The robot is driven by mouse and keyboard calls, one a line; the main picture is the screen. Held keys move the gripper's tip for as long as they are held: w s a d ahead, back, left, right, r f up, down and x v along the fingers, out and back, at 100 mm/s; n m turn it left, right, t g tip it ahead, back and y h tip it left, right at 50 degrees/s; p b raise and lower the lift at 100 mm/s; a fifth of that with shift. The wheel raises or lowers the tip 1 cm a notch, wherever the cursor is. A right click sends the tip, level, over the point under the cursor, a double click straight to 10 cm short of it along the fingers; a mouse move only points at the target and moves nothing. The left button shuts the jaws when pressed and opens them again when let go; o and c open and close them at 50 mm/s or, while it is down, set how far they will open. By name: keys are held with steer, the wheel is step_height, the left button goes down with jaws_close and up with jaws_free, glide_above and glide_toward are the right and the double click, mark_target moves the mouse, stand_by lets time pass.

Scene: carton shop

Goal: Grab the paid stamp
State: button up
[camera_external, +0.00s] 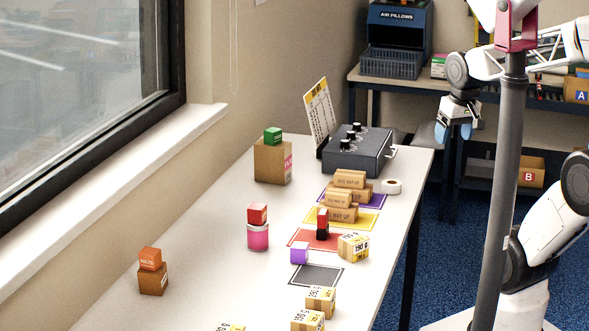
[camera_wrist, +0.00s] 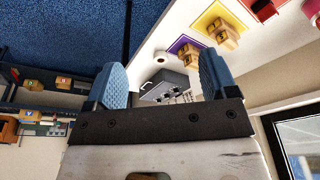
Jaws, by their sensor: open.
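A small stamp (camera_external: 322,224) with a red top and a black base stands upright on the red mat (camera_external: 304,236) in the external view. I cannot read any word on it, so I cannot confirm it is the paid stamp. My gripper (camera_external: 453,133) hangs in the air beyond the table's right edge, well apart from the stamp. In the wrist view my gripper (camera_wrist: 160,85) has its two blue fingers spread wide with nothing between them. The red mat (camera_wrist: 266,10) is at the top right there, partly cut off.
Small cartons (camera_external: 342,213) sit on the yellow and purple mats. A grey box with black knobs (camera_external: 357,151) and a white tape roll (camera_external: 391,187) stand farther back. A pink jar (camera_external: 258,236) with a red block on top is left of the mats. Between them the white table is clear.

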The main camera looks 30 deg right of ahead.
steer(key=w+a+f+m+y, duration=0.2)
steer(key=a+f+m+y, duration=0.35)
steer(key=a, duration=0.25)
steer(key=w+a+f+m+y, duration=0.35)
steer(key=a+m, duration=0.25)
steer(key=a, duration=0.2)
steer(key=m+t+y, duration=0.1)
steer(key=m+t, duration=0.5)
steer(key=m, duration=0.7)
glide_toward(323, 222)
steer(key=d, duration=0.2)
steer(key=shift+w+d+f+m, duration=0.25)
steer(key=shift+w+f+m, duration=0.05)
steer(key=shift+m, duration=0.35)
steer(key=shift+w+a, duration=0.1)
steer(key=shift+x, duration=3.3)
steer(key=shift+x, duration=2.6)
